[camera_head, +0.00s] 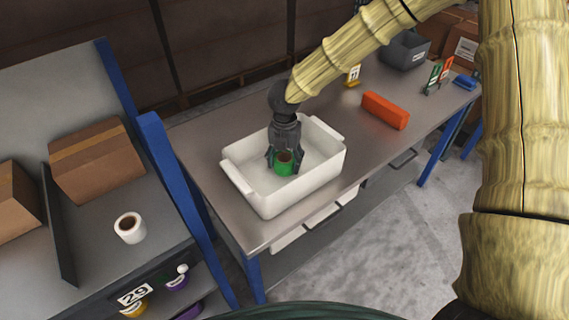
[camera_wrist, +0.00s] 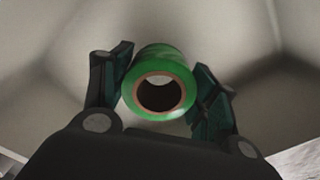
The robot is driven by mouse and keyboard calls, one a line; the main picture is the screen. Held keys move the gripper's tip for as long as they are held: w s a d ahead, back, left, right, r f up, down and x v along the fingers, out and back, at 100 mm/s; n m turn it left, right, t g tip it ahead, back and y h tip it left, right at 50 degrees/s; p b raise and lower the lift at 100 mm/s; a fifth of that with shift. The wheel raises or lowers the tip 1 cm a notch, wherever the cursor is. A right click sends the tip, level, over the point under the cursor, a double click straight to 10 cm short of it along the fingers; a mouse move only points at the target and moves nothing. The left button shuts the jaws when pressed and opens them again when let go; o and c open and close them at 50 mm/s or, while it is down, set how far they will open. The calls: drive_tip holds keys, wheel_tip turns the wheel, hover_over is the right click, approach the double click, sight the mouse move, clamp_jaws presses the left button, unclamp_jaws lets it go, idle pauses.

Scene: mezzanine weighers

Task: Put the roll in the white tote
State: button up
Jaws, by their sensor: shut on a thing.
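A green roll (camera_head: 284,168) with a brown core is in my gripper (camera_head: 285,158), inside the white tote (camera_head: 270,207) on the metal table. In the wrist view the roll (camera_wrist: 160,92) sits between the two fingers of my gripper (camera_wrist: 163,95), its open end toward the camera. The tote's pale inside (camera_wrist: 50,35) surrounds it there. The roll is below the tote's rim; I cannot tell whether it touches the floor. A second, white roll (camera_head: 130,228) with a brown core stands on the grey shelf at the left.
An orange-red box (camera_head: 385,110) lies on the table (camera_head: 213,160) right of the tote. A grey bin (camera_head: 406,50), a yellow number marker (camera_head: 353,75) and small coloured items stand farther back. Cardboard boxes (camera_head: 97,160) sit on the left shelf, beside a blue post (camera_head: 180,185).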

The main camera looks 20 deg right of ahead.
sight(285, 156)
drive_tip(key=shift+w+f, duration=0.2)
drive_tip(key=shift+f, duration=0.9)
drive_tip(key=shift+s+r, duration=0.1)
drive_tip(key=shift+s, duration=0.05)
drive_tip(key=o, duration=1.1)
drive_tip(key=shift+f, duration=0.2)
drive_tip(key=shift+r, duration=0.1)
wheel_tip(285, 156, up, 12)
drive_tip(key=shift+r+b, duration=0.1)
drive_tip(key=shift+b, duration=0.3)
